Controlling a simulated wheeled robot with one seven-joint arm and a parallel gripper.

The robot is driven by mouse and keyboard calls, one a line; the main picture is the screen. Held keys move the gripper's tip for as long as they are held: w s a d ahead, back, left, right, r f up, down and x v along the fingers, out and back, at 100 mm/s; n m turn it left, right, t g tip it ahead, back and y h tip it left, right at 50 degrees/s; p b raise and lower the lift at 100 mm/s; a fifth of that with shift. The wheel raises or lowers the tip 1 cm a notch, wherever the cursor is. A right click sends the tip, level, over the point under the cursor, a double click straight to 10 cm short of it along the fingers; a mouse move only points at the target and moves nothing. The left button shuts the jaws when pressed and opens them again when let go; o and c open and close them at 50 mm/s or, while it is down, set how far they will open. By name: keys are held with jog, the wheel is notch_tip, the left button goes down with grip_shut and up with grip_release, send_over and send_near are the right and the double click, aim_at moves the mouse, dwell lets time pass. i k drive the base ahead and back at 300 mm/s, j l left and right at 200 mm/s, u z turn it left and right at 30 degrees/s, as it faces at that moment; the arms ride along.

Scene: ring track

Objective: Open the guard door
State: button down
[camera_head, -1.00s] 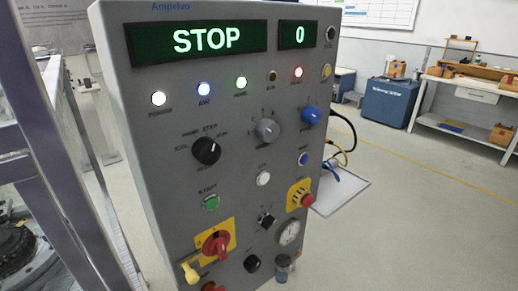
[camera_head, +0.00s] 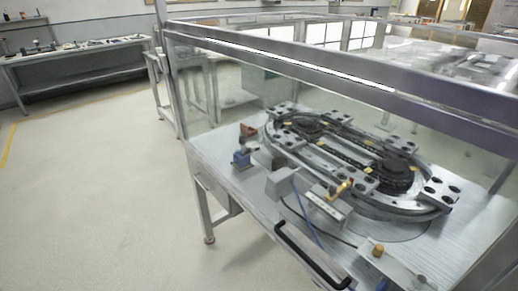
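The guard door appears as a clear panel in a grey metal frame (camera_head: 330,80) on the near side of the ring track enclosure. A black bar handle (camera_head: 311,256) sits low on the near side, close to the bottom edge of the picture. The door looks shut, but its lower edge is cut off and its hinge line cannot be made out. Behind the panel, the oval ring track (camera_head: 355,160) lies on a metal table top. My gripper is not in view.
A corner post (camera_head: 170,75) and a table leg (camera_head: 203,205) stand at the enclosure's left. The pale floor (camera_head: 100,190) to the left is clear. A workbench (camera_head: 80,65) with small items stands along the far left wall.

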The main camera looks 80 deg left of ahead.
aim_at(502, 254)
jog(key=u, duration=2)
jog(key=k+l+z, duration=0.3)
jog(key=k+l, duration=0.05)
jog(key=l, duration=0.05)
